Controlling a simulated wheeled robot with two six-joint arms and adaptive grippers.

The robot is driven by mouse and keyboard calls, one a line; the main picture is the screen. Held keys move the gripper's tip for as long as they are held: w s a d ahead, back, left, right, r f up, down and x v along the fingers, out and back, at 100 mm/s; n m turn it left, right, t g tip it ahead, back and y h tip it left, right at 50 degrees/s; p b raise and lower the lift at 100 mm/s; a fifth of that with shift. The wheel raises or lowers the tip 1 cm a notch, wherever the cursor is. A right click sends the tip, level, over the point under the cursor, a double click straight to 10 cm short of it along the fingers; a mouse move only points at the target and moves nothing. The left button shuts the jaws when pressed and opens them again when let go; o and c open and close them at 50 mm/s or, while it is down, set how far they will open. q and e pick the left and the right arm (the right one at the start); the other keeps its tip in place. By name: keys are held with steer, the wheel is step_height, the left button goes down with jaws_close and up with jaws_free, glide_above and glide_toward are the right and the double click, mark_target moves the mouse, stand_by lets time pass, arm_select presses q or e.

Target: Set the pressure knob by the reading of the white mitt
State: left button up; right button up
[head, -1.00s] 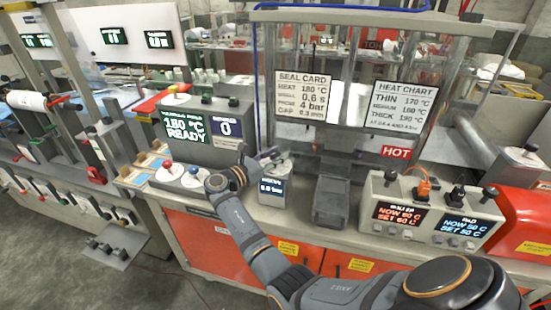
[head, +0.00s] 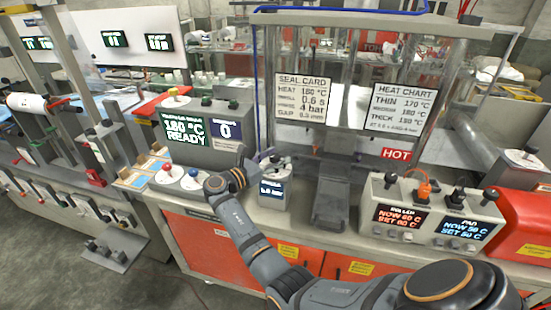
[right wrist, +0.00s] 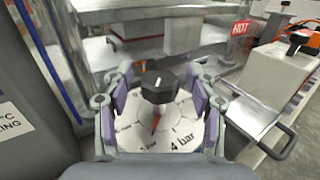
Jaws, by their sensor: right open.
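In the right wrist view a black faceted pressure knob (right wrist: 158,88) with a white mark stands on a round white dial (right wrist: 180,118). The dial has a red pointer and "4 bar" printed at its lower right. My right gripper (right wrist: 156,98) is open, with one purple-padded finger on each side of the knob. I cannot tell whether they touch it. In the head view my right gripper (head: 270,163) is over the small grey pressure unit (head: 272,192), whose display is too small to read surely. I cannot make out a white mitt. My left gripper is out of view.
The seal card (head: 303,100) lists 180 °C, 0.6 s and 4 bar. The heat chart (head: 399,105) hangs to its right. A display (head: 184,131) reads 180 °C READY. Red and blue buttons stand left of my arm; a two-display heater box (head: 425,215) stands right.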

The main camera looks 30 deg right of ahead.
mark_target(276, 155)
step_height(276, 155, up, 10)
steer(key=shift+f, duration=0.1)
stand_by(0.6)
